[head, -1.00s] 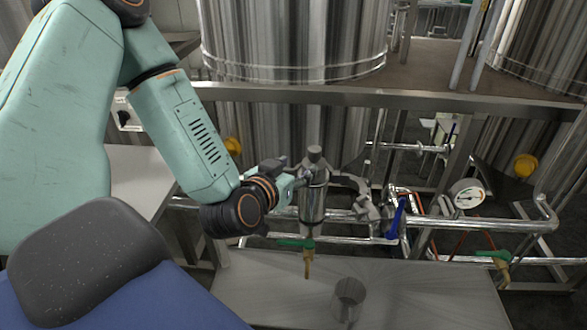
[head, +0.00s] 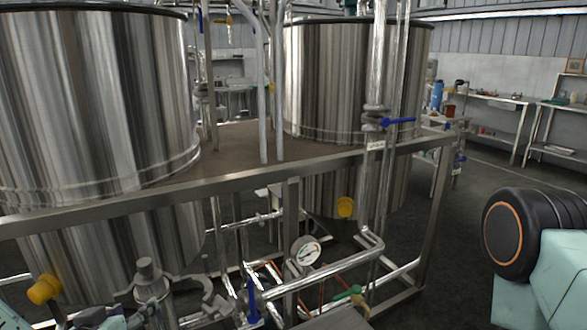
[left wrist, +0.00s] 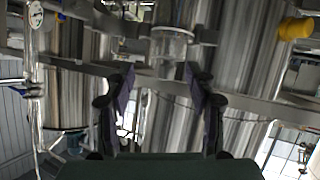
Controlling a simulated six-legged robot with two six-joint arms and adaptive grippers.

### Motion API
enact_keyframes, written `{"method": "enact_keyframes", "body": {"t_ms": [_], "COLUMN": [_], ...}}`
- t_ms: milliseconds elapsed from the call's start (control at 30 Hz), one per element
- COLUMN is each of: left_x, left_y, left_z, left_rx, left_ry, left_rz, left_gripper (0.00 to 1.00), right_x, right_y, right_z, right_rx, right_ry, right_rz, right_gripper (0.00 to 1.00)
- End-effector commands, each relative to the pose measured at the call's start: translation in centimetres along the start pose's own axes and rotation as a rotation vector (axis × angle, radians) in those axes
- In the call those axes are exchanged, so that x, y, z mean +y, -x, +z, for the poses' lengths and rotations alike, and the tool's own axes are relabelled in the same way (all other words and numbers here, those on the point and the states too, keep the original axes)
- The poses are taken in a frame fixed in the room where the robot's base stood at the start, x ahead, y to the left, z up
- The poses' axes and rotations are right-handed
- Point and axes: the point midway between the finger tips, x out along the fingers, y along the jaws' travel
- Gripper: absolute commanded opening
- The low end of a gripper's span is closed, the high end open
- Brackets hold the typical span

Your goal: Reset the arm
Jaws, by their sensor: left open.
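My left gripper (head: 206,297) is low at the left of the head view, with most of its arm cut off by the bottom edge. Its jaws are open. In the left wrist view the two dark fingers (left wrist: 159,75) stand apart with nothing gripped between them. A steel cylinder with a knob (head: 147,278) shows beside the gripper in the head view; I cannot tell whether they touch.
Large steel tanks (head: 95,100) stand on a metal frame (head: 230,178) across the view. Pipes, a pressure gauge (head: 306,251) and a blue-handled valve (head: 251,300) are close to the left gripper. Open floor (head: 450,250) lies to the right, before shelves (head: 495,98).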

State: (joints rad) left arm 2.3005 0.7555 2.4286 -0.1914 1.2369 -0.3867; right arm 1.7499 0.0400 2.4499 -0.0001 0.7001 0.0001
Motion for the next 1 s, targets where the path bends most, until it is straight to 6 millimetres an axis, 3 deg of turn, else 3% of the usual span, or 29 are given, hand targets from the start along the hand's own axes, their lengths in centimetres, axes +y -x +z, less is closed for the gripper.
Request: {"method": "enact_keyframes", "body": {"t_ms": [267,367,500,600,800,1000], "left_x": [1.9,2.0,1.3,0.6,-0.3,-0.5], "left_y": [2.1,4.3,8.9,12.1,16.0,16.7], "left_z": [11.5,16.7,24.2,28.2,32.5,33.2], "left_rx": [-0.420,-0.598,-0.852,-0.986,-1.114,-1.137], "left_ry": [0.060,0.041,-0.031,-0.112,-0.240,-0.248], "left_rz": [0.022,-0.001,-0.049,-0.068,-0.054,-0.054], "left_gripper": [0.56,0.56,0.56,0.56,0.56,0.52], "right_x": [0.0,0.0,0.0,0.0,0.0,0.0], "right_y": [-0.2,-0.3,-0.6,-0.7,-0.9,-0.9], "right_z": [0.0,0.0,0.0,0.0,0.0,0.0], "right_rx": [0.000,0.000,0.000,0.000,0.000,0.000], "right_ry": [0.000,0.000,0.000,0.000,0.000,0.000], "right_rz": [0.000,0.000,0.000,0.000,0.000,0.000], "right_gripper": [0.40,0.40,0.40,0.40,0.40,0.40]}}
